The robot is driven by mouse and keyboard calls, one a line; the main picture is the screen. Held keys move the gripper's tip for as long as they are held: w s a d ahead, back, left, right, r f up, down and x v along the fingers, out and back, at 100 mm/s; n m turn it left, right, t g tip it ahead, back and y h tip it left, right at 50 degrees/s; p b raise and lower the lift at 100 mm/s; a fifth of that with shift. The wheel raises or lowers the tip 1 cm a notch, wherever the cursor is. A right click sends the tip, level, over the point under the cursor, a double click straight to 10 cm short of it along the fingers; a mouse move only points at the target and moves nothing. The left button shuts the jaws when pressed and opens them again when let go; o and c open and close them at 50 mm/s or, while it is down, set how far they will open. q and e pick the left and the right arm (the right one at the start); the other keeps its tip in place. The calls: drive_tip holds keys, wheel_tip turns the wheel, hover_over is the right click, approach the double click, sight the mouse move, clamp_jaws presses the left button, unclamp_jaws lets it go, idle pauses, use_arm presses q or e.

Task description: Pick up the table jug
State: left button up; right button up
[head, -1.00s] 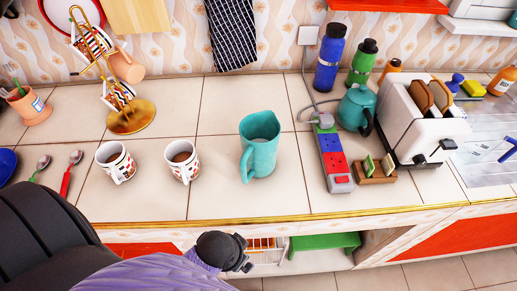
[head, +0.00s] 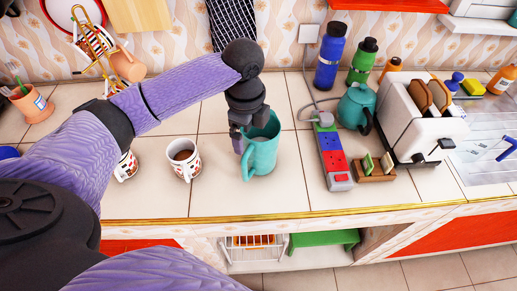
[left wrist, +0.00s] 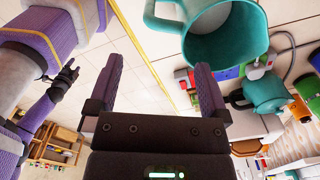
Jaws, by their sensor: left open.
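The teal jug (head: 263,155) stands upright on the tiled counter, its handle toward the front left. My left gripper (head: 243,138) is at the jug's upper left side, pointing down and partly covering its rim. In the left wrist view, both fingers of my left gripper (left wrist: 163,75) are spread with nothing between them. The open mouth of the jug (left wrist: 228,38) lies beyond the right finger's tip there. I cannot tell whether that finger touches the jug. My right gripper (left wrist: 68,76) shows small at the left of the wrist view, its jaws too small to read.
A patterned mug (head: 184,158) stands left of the jug; another mug (head: 126,166) is partly behind my arm. A power strip (head: 334,157), teal teapot (head: 357,107), toaster (head: 415,130) and bottles stand to the right. The counter in front of the jug is clear.

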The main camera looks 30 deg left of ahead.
sight(248, 151)
use_arm(q)
drive_tip(key=f, duration=0.3)
drive_tip(key=f+b, duration=0.1)
drive_tip(key=f, duration=0.2)
drive_tip(key=f+b, duration=0.1)
drive_tip(key=f, duration=0.2)
drive_tip(key=shift+w+a+f, duration=0.15)
drive_tip(key=shift+w+a, duration=0.1)
drive_tip(key=shift+a, duration=0.1)
clamp_jaws()
